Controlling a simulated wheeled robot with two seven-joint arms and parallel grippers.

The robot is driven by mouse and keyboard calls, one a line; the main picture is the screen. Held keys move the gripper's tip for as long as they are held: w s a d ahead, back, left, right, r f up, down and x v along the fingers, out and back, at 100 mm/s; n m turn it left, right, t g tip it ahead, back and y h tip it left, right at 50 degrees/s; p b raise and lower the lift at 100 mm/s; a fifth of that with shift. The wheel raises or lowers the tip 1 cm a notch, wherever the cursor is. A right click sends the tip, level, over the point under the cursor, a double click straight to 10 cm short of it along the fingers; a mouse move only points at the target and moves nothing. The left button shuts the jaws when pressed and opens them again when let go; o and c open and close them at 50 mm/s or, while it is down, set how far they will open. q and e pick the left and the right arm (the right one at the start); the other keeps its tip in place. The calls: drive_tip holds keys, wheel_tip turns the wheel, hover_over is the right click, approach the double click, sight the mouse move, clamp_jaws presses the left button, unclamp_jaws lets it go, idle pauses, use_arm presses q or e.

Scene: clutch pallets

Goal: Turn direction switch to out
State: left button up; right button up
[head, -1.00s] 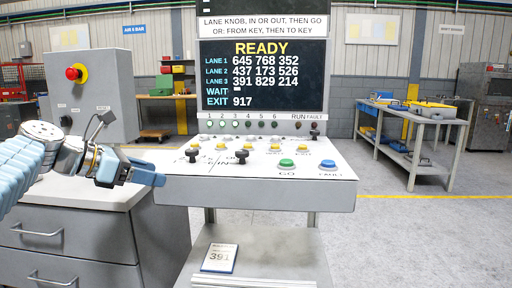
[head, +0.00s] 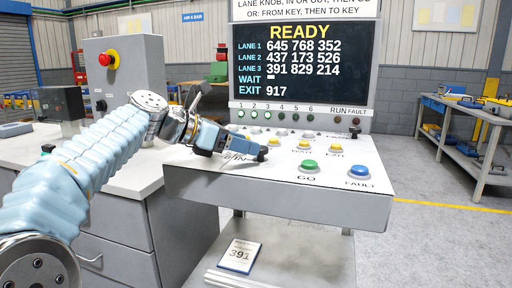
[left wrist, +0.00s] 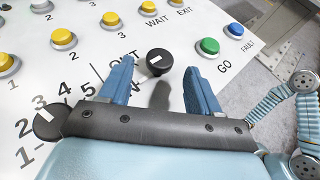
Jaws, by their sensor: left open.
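The direction switch is a black knob (left wrist: 159,62) with a short white mark, on the white sloping panel (left wrist: 85,60). The letters OUT and IN beside it are partly hidden by my finger. In the head view the knob (head: 262,153) shows just beyond my fingers. My left gripper (left wrist: 157,71) is open and empty, its blue fingers on either side of the knob's line. I cannot tell whether they touch it. In the head view the left gripper (head: 240,148) is low over the panel. My right gripper is not in view.
A lane knob (left wrist: 47,122) sits by the gripper's left side. The green GO button (head: 309,165) and blue FAULT button (head: 360,171) are to the right, with several yellow buttons behind. The screen (head: 302,66) reads READY. A grey cabinet (head: 128,235) stands left of the panel.

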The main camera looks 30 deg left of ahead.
sight(261, 154)
use_arm(q)
drive_tip(key=shift+x, duration=1.95)
drive_tip(key=c, duration=1)
